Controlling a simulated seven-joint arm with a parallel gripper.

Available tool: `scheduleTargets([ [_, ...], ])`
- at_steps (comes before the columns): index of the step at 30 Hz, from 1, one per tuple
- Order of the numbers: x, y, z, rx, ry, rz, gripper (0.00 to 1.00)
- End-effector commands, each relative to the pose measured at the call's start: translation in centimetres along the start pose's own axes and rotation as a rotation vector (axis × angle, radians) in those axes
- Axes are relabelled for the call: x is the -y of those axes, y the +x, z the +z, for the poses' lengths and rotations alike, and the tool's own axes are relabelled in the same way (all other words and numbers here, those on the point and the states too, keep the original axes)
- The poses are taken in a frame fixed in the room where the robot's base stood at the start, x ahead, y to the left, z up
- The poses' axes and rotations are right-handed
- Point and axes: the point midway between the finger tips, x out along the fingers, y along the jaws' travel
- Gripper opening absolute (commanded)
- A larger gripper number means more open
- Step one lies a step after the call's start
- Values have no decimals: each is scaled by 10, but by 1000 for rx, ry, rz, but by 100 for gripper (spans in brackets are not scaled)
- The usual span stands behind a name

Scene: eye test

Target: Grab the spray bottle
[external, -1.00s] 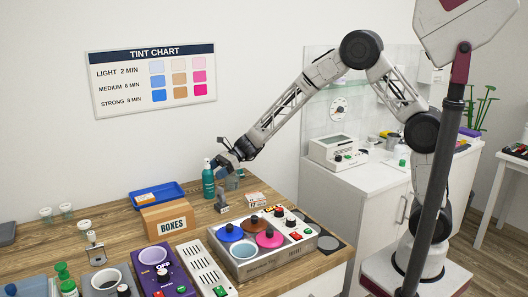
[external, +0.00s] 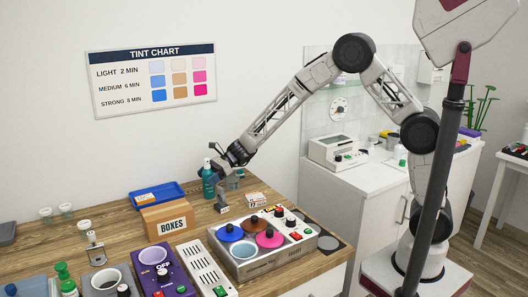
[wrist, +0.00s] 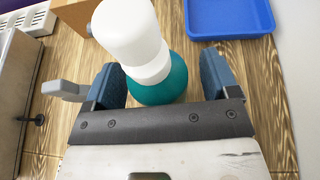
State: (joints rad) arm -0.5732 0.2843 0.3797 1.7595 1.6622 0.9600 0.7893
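The spray bottle (external: 208,184) is teal with a white top and stands upright on the wooden counter, near the wall. My gripper (external: 217,163) is at its upper part, just to the right in the external view, and partly hides it. In the wrist view the bottle's white top (wrist: 133,35) and teal body (wrist: 160,84) show between my two blue fingers. My gripper (wrist: 163,78) is open there, with a gap visible on each side of the bottle. The bottle's lower part is hidden in the wrist view.
A blue tray (external: 177,190) and a cardboard box marked BOXES (external: 166,221) stand left of the bottle. A grey metal piece (external: 222,208) stands close on its right; a grey lever (wrist: 62,89) shows beside my left finger. A control unit (external: 262,259) is nearer the front.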

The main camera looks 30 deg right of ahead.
Motion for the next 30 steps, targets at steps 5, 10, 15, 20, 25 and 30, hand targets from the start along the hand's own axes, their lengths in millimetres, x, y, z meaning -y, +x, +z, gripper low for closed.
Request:
scheduleTargets([
  [5,0,0,0,0,0,0,54],
  [10,0,0,0,0,0,0,28],
  [15,0,0,0,0,0,0,22],
  [20,0,0,1,0,-1,0,22],
  [25,0,-3,7,1,-1,-1,22],
  [30,0,-9,22,2,-2,-1,22],
])
